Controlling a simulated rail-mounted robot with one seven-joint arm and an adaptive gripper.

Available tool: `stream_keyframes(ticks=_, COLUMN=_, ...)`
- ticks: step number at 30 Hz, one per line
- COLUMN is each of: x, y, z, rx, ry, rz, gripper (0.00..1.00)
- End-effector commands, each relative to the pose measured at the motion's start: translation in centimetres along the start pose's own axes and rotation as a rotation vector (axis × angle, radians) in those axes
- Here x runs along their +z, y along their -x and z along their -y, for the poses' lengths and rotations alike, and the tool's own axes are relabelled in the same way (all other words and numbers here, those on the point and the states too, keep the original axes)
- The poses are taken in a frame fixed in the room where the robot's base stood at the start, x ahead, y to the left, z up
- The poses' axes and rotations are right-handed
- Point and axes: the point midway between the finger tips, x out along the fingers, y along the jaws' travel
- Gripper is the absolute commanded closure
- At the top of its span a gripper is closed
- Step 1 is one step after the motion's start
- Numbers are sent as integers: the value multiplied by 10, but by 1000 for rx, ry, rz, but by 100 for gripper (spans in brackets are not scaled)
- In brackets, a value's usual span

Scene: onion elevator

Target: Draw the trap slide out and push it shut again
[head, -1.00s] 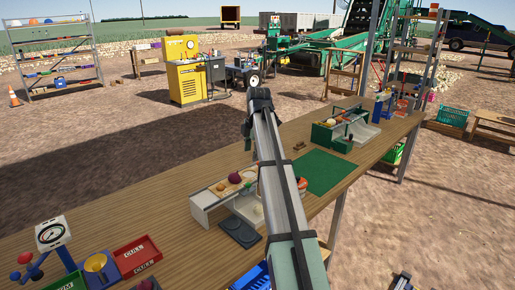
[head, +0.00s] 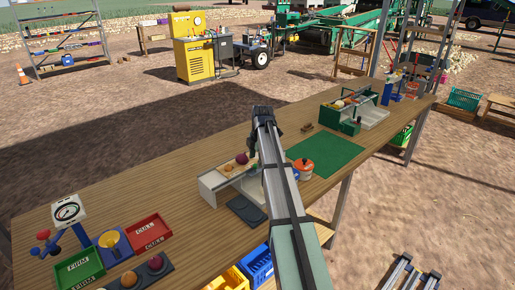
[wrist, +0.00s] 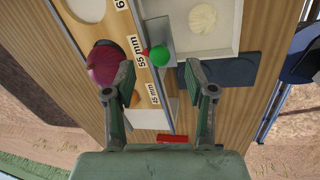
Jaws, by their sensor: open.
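The sizing stand (head: 208,193) is a pale box on the wooden bench with a sloped board on top. In the wrist view its board (wrist: 137,52) carries 55 mm and 45 mm labels and a purple onion (wrist: 104,62). A green ball knob (wrist: 160,55) and a small red tip sit by a grey metal piece (wrist: 157,33) at the board's edge. I cannot tell for sure which part is the trap slide. My gripper (wrist: 160,94) is open and empty, with the knob beyond and between its fingers. In the head view my arm hides the gripper.
A pale tray (wrist: 225,42) with a white bulb lies beside the board, next to a dark pad (head: 246,209). Red (head: 149,232) and green (head: 80,268) trays are at the left.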

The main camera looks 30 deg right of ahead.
Motion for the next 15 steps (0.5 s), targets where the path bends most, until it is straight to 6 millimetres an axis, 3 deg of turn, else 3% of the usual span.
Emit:
stream_keyframes(ticks=6, x=0, y=-26, z=0, rx=-1, ry=0, rz=0, gripper=45)
stream_keyframes(ticks=15, x=0, y=-38, z=0, rx=0, ry=0, rz=0, gripper=45)
